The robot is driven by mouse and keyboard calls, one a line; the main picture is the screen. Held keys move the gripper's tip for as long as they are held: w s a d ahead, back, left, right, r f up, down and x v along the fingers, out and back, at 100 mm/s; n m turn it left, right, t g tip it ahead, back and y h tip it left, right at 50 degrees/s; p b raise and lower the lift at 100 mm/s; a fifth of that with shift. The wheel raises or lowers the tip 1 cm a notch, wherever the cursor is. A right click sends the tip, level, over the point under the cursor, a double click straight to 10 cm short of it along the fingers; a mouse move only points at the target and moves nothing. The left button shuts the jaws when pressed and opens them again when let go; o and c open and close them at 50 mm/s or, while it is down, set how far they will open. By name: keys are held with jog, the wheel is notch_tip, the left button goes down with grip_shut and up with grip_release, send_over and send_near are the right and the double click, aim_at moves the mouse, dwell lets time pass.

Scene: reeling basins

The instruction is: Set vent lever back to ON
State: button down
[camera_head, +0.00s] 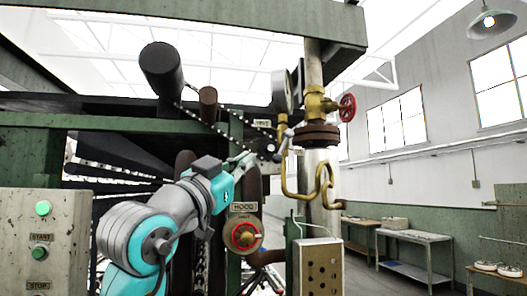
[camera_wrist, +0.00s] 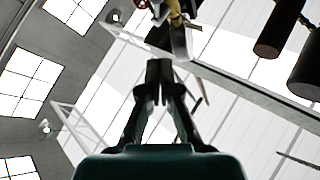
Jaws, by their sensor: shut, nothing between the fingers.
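My gripper (camera_head: 247,158) is raised beside the green post, pointing up and right toward the brass pipework. In the wrist view its fingers (camera_wrist: 160,70) meet at the tips, shut and empty. A small silver-grey lever-like part (camera_head: 284,143) sits on the brass fittings right of the gripper, apart from it. I take this as the vent lever, but its ON or OFF marking is too small to read. A small label plate (camera_head: 262,123) is above the gripper. The brass fittings (camera_wrist: 178,18) show beyond the fingertips in the wrist view.
A red handwheel (camera_head: 347,107) and a gauge (camera_head: 282,91) crowd the upright pipe. A red-rimmed dial (camera_head: 245,236) is below my gripper. A perforated box (camera_head: 318,267) stands lower right. A control panel (camera_head: 40,245) is at left. A chain crosses above. The right aisle looks open.

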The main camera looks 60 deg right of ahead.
send_near(282, 147)
notch_tip(282, 147, up, 4)
jog(key=s+d, duration=0.1)
jog(key=shift+w+d+f, duration=0.1)
jog(key=shift+d+f, duration=0.05)
jog(key=shift+d, duration=1)
jog(key=shift+w+d+f, duration=0.1)
jog(key=shift+d+f, duration=0.05)
jog(key=shift+d, duration=1)
